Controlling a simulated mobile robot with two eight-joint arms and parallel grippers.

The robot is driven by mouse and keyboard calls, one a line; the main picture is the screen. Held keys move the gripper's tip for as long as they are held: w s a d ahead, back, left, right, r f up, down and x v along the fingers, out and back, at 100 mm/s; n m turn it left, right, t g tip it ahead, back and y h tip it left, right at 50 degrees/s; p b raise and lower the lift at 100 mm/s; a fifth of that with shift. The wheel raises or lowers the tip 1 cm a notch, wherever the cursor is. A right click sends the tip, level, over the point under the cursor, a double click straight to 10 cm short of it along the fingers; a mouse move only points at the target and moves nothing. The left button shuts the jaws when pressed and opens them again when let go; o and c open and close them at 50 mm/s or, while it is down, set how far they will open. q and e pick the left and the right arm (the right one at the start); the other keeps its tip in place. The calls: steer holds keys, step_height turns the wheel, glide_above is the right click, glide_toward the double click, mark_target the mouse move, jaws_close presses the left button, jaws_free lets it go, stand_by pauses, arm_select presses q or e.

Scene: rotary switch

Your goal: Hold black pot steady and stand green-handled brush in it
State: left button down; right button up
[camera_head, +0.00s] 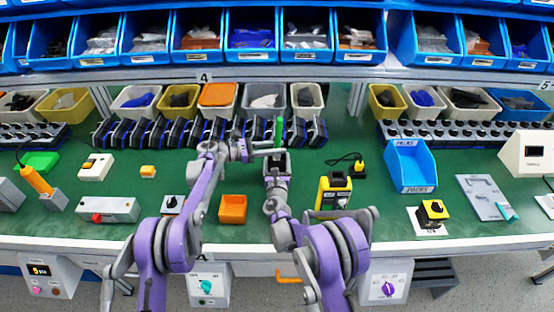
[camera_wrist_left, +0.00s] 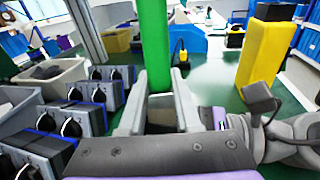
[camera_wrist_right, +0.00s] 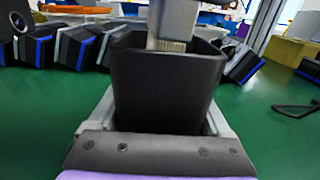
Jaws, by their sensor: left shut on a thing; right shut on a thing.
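The black pot (camera_wrist_right: 165,95) stands upright on the green bench between the fingers of my right gripper (camera_head: 277,176), which is shut on it. My left gripper (camera_head: 270,146) is shut on the brush and holds it upright over the pot. The brush's green handle (camera_head: 279,129) rises above the left gripper and fills the upper middle of the left wrist view (camera_wrist_left: 156,45). In the right wrist view the brush's pale bristles (camera_wrist_right: 168,45) are at the pot's mouth. I cannot tell how deep they reach.
A row of black and blue switch boxes (camera_head: 150,132) stands behind the pot. An orange bin (camera_head: 233,208) and a yellow device (camera_head: 334,192) stand nearby. A blue bin (camera_head: 411,166) is further right. Green bench surface is free around the pot.

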arm_select(q)
steer(key=shift+f, duration=0.35)
steer(key=c, duration=0.5)
jaws_free()
steer(key=shift+c, duration=0.2)
steer(key=shift+a, duration=0.1)
steer(key=v, duration=1.1)
steer(key=shift+a, duration=0.4)
arm_select(e)
steer(key=o, duration=1.2)
steer(key=shift+c, duration=0.2)
arm_select(q)
steer(key=shift+s+r, duration=0.1)
steer(key=shift+s, duration=0.05)
